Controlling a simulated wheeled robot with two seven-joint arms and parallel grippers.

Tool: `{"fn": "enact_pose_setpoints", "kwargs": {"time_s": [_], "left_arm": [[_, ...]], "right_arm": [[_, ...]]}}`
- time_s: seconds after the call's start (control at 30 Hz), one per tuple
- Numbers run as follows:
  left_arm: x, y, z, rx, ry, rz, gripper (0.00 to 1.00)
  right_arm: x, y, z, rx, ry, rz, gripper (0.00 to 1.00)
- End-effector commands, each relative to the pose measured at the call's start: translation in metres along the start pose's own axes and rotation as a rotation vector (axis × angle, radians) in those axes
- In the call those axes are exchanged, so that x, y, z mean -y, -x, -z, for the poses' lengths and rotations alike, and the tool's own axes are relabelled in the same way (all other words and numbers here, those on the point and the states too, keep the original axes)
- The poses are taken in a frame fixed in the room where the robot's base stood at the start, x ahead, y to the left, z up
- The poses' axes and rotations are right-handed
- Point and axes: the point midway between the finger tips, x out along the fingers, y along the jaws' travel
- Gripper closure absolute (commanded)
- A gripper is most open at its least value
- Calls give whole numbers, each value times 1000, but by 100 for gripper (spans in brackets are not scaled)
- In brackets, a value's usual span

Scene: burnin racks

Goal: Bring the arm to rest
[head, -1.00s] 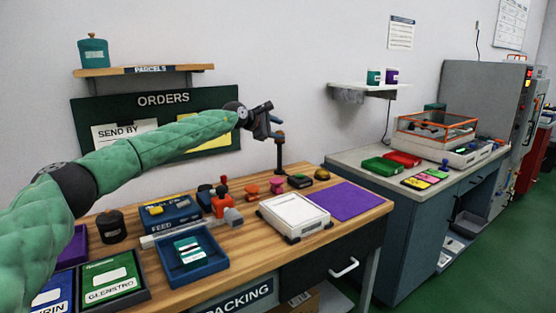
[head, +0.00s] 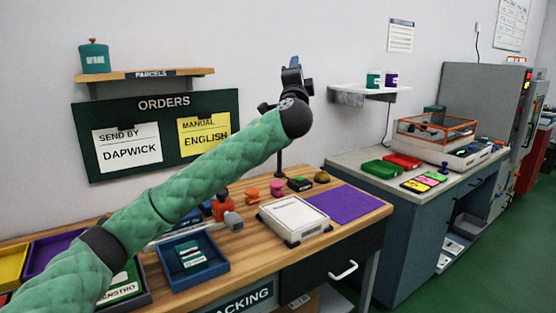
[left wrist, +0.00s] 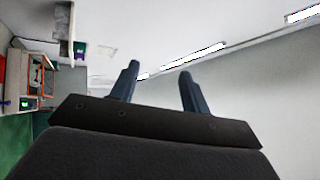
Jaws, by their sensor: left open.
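My left arm, in a green quilted sleeve, reaches across the packing bench from the lower left in the head view. Its left gripper (head: 292,66) is raised above the bench, in front of the wall, pointing up. In the left wrist view the two dark fingers (left wrist: 158,84) stand apart with nothing between them, and the ceiling lies beyond. My right gripper shows in neither view.
The wooden bench (head: 357,185) holds a blue tray (head: 222,267), a white scale (head: 293,216) and a purple mat (head: 341,203). An orders board (head: 165,172) and a wall shelf (head: 365,96) are behind. Air around the gripper looks clear.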

Motion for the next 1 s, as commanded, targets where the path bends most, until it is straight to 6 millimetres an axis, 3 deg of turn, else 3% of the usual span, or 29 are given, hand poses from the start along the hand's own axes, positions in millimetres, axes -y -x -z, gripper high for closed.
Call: {"fn": "enact_pose_setpoints", "kwargs": {"time_s": [0.1,0.4,1.0], "left_arm": [[-22,33,-14,90,190,-113,54],[-77,116,-50,288,516,-365,54],[-163,279,-106,530,827,-747,54]], "right_arm": [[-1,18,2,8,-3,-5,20],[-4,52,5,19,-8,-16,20],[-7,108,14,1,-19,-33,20]]}}
